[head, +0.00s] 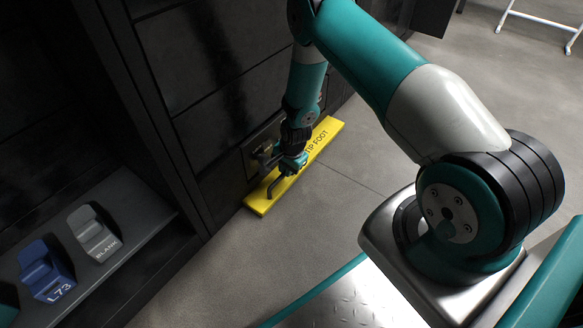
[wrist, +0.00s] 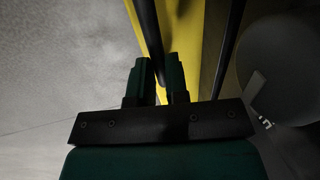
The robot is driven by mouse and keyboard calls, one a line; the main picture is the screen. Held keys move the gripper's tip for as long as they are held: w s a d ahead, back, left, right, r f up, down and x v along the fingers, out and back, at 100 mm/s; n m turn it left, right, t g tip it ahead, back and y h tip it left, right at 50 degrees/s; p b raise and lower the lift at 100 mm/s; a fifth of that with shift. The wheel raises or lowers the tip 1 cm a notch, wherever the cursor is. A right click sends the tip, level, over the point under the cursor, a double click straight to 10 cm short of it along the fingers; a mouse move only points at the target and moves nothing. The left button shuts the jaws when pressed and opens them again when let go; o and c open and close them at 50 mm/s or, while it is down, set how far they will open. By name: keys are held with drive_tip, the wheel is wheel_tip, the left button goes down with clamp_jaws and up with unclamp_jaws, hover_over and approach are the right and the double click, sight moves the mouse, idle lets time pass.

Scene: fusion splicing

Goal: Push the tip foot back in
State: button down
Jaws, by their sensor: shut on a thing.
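The tip foot (head: 325,134) is a yellow bar with black lettering, low along the front of the dark cabinet and sticking out over the floor. A dark bent handle (head: 272,184) rises from it near its near end. My gripper (head: 287,172) is over that end, shut on the handle. In the wrist view my two fingers (wrist: 158,80) stand on either side of a dark bar (wrist: 147,35), with the yellow tip foot (wrist: 188,25) behind. The fingers partly hide the handle, and my arm covers part of the lettering.
The dark cabinet (head: 190,85) rises behind the tip foot. At lower left a shelf (head: 140,222) holds a blue L73 piece (head: 42,268) and a grey BLANK piece (head: 92,234). A white stand (head: 540,18) is far off at top right. The grey floor (head: 340,215) beside the tip foot is clear.

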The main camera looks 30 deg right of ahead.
drive_tip(key=c, duration=1.1)
unclamp_jaws()
drive_tip(key=shift+w+a, duration=0.15)
drive_tip(key=shift+w, duration=0.2)
drive_tip(key=shift+s, duration=0.1)
drive_tip(key=s+r+p, duration=0.1)
drive_tip(key=r+p, duration=0.2)
drive_tip(key=r, duration=0.2)
drive_tip(key=s+d+r+p, duration=0.1)
drive_tip(key=r+p, duration=0.2)
drive_tip(key=r, duration=0.3)
drive_tip(key=s+r+p, duration=0.1)
drive_tip(key=r+p, duration=0.3)
drive_tip(key=r, duration=0.2)
drive_tip(key=shift+s+d, duration=0.1)
drive_tip(key=shift+d, duration=0.05)
